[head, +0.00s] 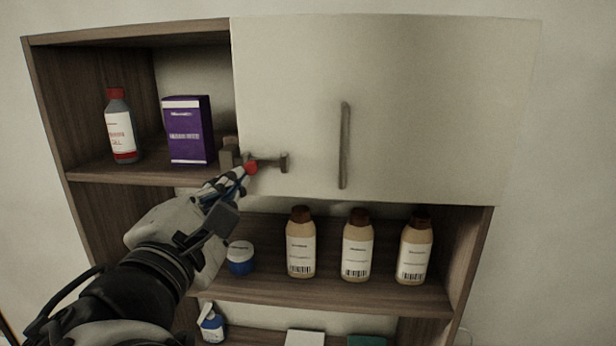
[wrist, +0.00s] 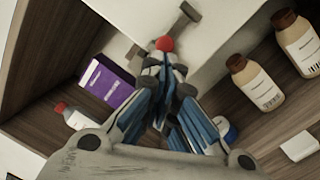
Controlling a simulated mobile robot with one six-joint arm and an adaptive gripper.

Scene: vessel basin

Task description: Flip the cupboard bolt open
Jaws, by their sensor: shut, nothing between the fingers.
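The cupboard door (head: 430,100) is white, with a long vertical handle (head: 345,145), and it looks closed. The bolt (head: 272,162) is a dark bar lying across the door's lower left, with a red knob (head: 251,167) at its left part. The bolt also shows in the wrist view (wrist: 182,27), with its red knob (wrist: 165,44). My gripper (head: 243,173) is shut and empty, with its fingertips right at the red knob. In the wrist view my gripper (wrist: 158,62) has its tips just below the knob; I cannot tell whether they touch it.
A purple box (head: 188,130) and a red-capped bottle (head: 120,125) stand on the open shelf left of the door. Several brown-capped bottles (head: 301,243) and a blue-and-white jar (head: 240,258) stand on the shelf below. The space before the door's right part is clear.

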